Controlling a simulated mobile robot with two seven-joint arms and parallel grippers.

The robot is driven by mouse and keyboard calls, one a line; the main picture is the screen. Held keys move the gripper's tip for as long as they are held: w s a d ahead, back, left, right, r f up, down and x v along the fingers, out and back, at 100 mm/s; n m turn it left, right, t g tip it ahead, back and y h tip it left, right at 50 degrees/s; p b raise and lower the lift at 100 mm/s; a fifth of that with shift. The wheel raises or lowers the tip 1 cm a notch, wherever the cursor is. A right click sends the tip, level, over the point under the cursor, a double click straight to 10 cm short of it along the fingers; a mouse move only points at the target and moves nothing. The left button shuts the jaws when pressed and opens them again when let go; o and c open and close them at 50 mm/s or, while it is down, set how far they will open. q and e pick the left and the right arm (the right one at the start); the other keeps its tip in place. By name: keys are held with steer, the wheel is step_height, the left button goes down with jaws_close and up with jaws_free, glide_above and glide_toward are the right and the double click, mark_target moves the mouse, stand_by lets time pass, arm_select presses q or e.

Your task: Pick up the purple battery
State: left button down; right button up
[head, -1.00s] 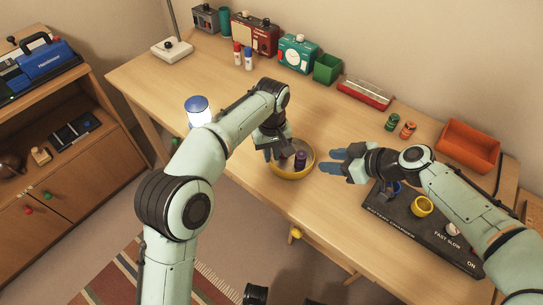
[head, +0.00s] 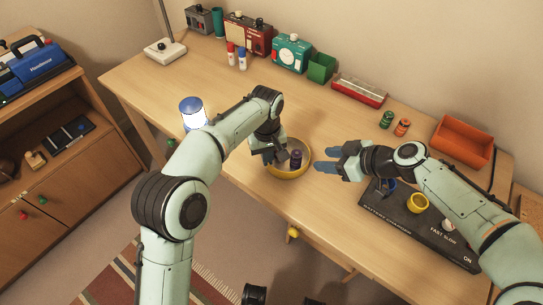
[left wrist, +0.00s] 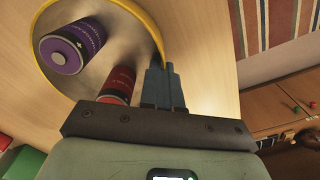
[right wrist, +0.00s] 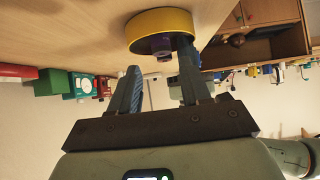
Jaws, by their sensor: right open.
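The purple battery (head: 296,158) stands upright inside a round yellow-rimmed bowl (head: 283,178). In the left wrist view the battery (left wrist: 72,47) shows its purple end beside a red battery (left wrist: 117,85), partly hidden by my gripper. My left gripper (left wrist: 166,85) has its fingers together at the bowl's rim (left wrist: 148,32); the rim runs in between them. My right gripper (head: 330,159) is open and empty, right of the bowl and apart from it. In the right wrist view its fingers point at the bowl (right wrist: 160,22), with a bit of the battery's top (right wrist: 163,57) showing past the rim.
A black battery charger (head: 425,232) with a yellow ring (head: 418,203) lies under my right arm. Green and orange cells (head: 402,127) and an orange bin (head: 463,141) stand behind it. A lamp (head: 193,113) is at the left front edge.

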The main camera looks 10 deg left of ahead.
mark_target(297, 153)
steer(key=a+f+n+h, duration=0.1)
steer(key=a+n, duration=0.1)
steer(key=n, duration=0.9)
steer(key=w+a+f+n+h, duration=0.1)
steer(key=a+n+h, duration=0.1)
steer(key=n, duration=0.9)
steer(key=w+a+f+n+h, duration=0.1)
steer(key=a+n, duration=0.1)
steer(key=n, duration=0.9)
steer(key=shift+w+n+g+h, duration=0.2)
steer(key=shift+n+g+h, duration=0.1)
steer(key=shift+n+g, duration=0.1)
steer(key=shift+w+a+f, duration=0.35)
steer(key=shift+a+f, duration=0.2)
steer(key=shift+f, duration=0.05)
steer(key=shift+w+a+f, duration=0.3)
steer(key=shift+a+f, duration=0.3)
steer(key=shift+f, duration=0.05)
steer(key=shift+w+a+f, duration=0.35)
steer(key=shift+a+f, duration=0.2)
steer(key=shift+f, duration=0.05)
steer(key=c, duration=0.8)
